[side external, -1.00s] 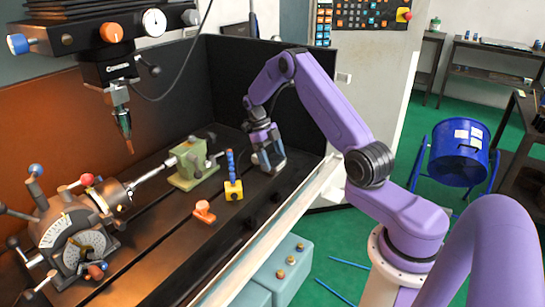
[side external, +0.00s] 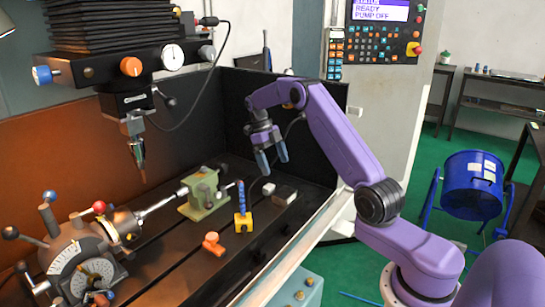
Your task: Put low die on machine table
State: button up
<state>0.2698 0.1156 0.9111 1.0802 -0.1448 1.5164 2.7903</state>
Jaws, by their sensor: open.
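My gripper (side external: 272,163) hangs in the air above the rear right part of the dark slotted machine table (side external: 180,262). I cannot tell for sure which block is the low die. Neither is touched by my gripper.
A yellow block with a blue post (side external: 242,208) and an orange piece (side external: 212,244) stand left of the blocks. A green tailstock (side external: 203,194) and an indexing chuck (side external: 85,255) are further left. A spindle probe (side external: 137,155) hangs overhead. Dark walls enclose the back.

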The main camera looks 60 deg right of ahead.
jog(key=a+r+n+t+h, duration=0.1)
jog(key=a+r+n, duration=0.2)
jog(key=a+n, duration=0.25)
jog(key=a+r+n, duration=0.3)
jog(key=a+n, duration=0.2)
jog(key=a, duration=0.2)
jog(key=s+a+r+n+t, duration=0.2)
jog(key=s+a+n, duration=0.5)
jog(key=a+n, duration=0.45)
jog(key=s+a+n+t, duration=0.1)
jog(key=s+a+n, duration=0.2)
jog(key=s+n, duration=0.45)
jog(key=s+a+n, duration=0.3)
jog(key=s+n, duration=0.3)
jog(key=s, duration=0.2)
jog(key=s+d+f+n+y, duration=0.1)
jog(key=s+d+n, duration=0.1)
jog(key=s+n, duration=1.1)
jog(key=shift+f+t, duration=0.3)
jog(key=shift+f, duration=0.1)
